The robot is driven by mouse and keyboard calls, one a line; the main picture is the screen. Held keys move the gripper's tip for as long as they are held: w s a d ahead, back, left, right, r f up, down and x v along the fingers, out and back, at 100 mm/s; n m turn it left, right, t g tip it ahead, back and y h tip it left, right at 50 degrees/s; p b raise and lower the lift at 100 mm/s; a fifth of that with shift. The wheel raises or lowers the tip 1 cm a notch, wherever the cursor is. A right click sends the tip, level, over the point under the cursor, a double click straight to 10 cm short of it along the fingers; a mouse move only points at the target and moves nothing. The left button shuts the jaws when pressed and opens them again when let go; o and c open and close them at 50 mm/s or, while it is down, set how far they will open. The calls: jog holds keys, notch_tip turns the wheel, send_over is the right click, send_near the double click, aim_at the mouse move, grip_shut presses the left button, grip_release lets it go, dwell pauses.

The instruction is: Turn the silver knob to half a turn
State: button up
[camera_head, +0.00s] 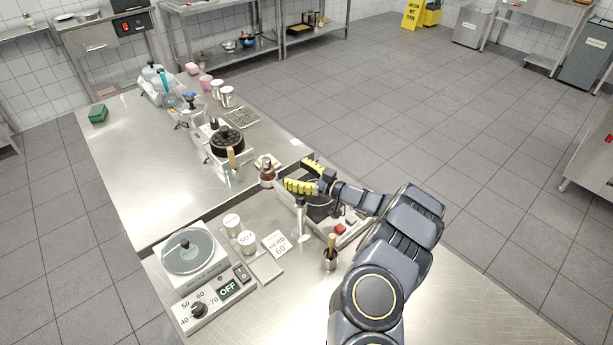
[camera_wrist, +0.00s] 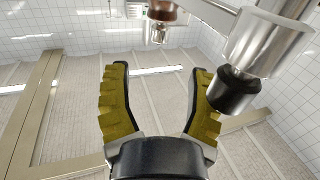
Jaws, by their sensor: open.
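My gripper (camera_head: 296,174) has yellow ribbed fingers, spread apart and empty, above the right part of the steel table. In the wrist view my gripper (camera_wrist: 160,70) shows a clear gap between its fingers. An upright silver post (camera_head: 302,222) with a dark top stands just below the near finger. A silver cylinder with a black end (camera_wrist: 265,45) shows in the wrist view, right of the fingers and apart from the gap; it may be this post. I cannot tell for certain which part is the silver knob. A black dial (camera_head: 199,310) is on the hotplate front.
The hotplate (camera_head: 190,262) reads OFF. A card reading 60° (camera_head: 276,243), white-lidded jars (camera_head: 246,238), a brown bottle (camera_head: 267,170) and a small pot with a wooden handle (camera_head: 330,258) crowd the area near my gripper. The table's left middle (camera_head: 140,170) is clear.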

aim_at(266, 159)
jog(key=shift+v, duration=1.45)
jog(key=shift+r, duration=0.1)
jog(key=w+d+r+n+g, duration=0.2)
jog(key=w+r+n+g, duration=0.1)
jog(key=w+r, duration=0.25)
jog(key=a+f+g, duration=0.1)
jog(key=a+f, duration=0.1)
jog(key=a, duration=0.2)
jog(key=a+f+n+g+y, duration=0.1)
jog(key=a+f, duration=0.1)
jog(key=a, duration=0.2)
jog(key=a+f+g+y, duration=0.1)
jog(key=a+f, duration=0.1)
jog(key=a, duration=0.2)
jog(key=shift+a+g, duration=0.3)
jog(key=shift+a, duration=0.1)
grip_shut()
